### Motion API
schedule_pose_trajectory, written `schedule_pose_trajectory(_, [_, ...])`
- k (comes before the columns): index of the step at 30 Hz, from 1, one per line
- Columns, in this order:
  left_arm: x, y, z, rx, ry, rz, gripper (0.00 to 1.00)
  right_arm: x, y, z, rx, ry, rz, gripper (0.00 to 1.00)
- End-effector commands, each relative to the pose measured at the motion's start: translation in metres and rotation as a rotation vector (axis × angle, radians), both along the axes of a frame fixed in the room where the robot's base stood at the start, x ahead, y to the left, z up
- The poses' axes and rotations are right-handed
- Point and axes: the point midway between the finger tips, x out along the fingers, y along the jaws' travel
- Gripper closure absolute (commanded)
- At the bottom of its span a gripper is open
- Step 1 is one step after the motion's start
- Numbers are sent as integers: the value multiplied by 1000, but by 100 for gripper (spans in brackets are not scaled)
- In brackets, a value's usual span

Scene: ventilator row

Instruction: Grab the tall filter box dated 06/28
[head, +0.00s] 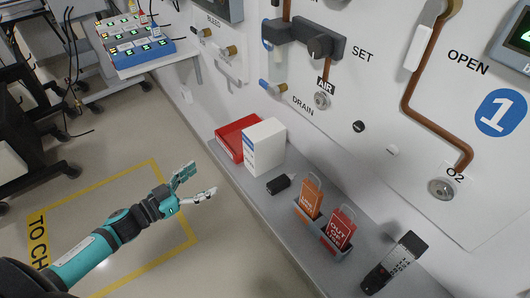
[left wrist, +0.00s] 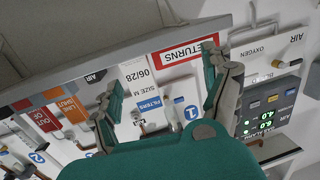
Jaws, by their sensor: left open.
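The tall filter box (head: 264,146) is white with a blue label and stands upright on the grey shelf (head: 231,163) along the wall. In the left wrist view the box (left wrist: 140,76) reads "SIZE M 06/28" and "FILTERS" and appears between my fingers. My left gripper (head: 202,179) is open and empty, off the shelf's front edge, left of and apart from the box. It also shows in the left wrist view (left wrist: 162,70). My right gripper is not in view.
A red tray (head: 238,136) sits beside the box; a red-framed "RETURNS" label (left wrist: 183,55) shows there. A small black object (head: 280,185), an orange tag (head: 309,197), a red tag (head: 340,229) and a black handheld device (head: 394,263) lie along the shelf. Wall valves rise behind.

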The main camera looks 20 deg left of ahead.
Motion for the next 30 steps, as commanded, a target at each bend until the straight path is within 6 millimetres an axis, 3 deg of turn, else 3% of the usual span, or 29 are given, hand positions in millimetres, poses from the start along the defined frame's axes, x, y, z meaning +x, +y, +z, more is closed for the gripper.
schedule_pose_trajectory(3, [-7,-27,36,-29,-47,-120,17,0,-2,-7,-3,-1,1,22])
schedule_pose_trajectory(7, [-4,-42,51,-44,-63,-164,17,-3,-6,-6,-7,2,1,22])
schedule_pose_trajectory(21, [70,-101,54,-44,-65,-161,17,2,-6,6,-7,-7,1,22])
schedule_pose_trajectory(30, [89,-116,55,-44,-60,-160,17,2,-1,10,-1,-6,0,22])
